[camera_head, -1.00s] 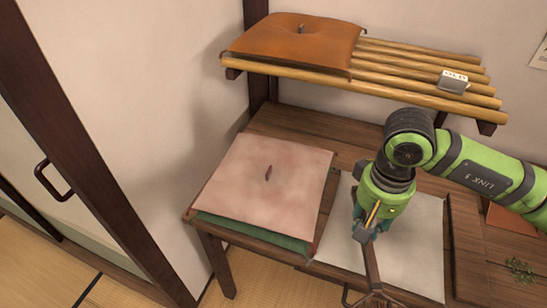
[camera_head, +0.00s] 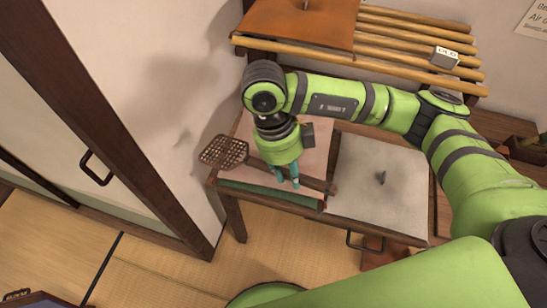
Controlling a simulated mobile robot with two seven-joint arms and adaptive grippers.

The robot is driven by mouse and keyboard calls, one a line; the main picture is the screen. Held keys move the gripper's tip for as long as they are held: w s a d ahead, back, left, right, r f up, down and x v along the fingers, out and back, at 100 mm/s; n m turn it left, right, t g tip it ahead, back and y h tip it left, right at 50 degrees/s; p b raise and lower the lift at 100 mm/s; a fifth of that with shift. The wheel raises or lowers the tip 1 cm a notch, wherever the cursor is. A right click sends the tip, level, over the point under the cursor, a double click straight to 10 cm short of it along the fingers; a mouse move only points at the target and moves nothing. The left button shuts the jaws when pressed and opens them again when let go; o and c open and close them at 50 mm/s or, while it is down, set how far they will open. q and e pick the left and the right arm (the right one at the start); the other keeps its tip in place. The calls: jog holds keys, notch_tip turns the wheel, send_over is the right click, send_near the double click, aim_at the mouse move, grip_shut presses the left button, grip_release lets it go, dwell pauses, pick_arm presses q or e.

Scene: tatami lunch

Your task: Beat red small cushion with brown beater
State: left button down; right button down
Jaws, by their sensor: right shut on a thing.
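My right gripper (camera_head: 286,178) is shut on the brown beater (camera_head: 224,151), around its handle. The beater's woven head points left, beyond the pink cushion's left edge, and its handle end reaches right. The gripper is over the front part of a pale pink cushion (camera_head: 312,150), which lies on a green one (camera_head: 270,193); my arm hides much of the pink one. I cannot tell whether the beater touches it. A rust-orange cushion (camera_head: 290,22) lies on the bamboo rack, cut by the top edge. My left gripper is not in view.
A pale grey cushion (camera_head: 375,170) with a dark tuft lies right of the pink one on the wooden bench. The bamboo rack (camera_head: 400,46) with a small tag (camera_head: 444,58) is close above my arm. A dark-framed door (camera_head: 97,168) is at left.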

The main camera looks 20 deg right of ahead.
jog(key=s+a+r+m+y+p, duration=0.1)
jog(key=m+p, duration=0.3)
jog(key=m, duration=0.5)
jog(key=s+a+r+m+g+y+p, duration=0.1)
jog(key=s+a+r+m+y+p, duration=0.1)
jog(key=m, duration=0.7)
notch_tip(320, 180, up, 3)
jog(key=a+y+p, duration=0.1)
jog(key=y+p, duration=0.1)
jog(key=shift+f+y, duration=0.15)
jog(key=shift+y, duration=0.15)
jog(key=shift+w, duration=0.1)
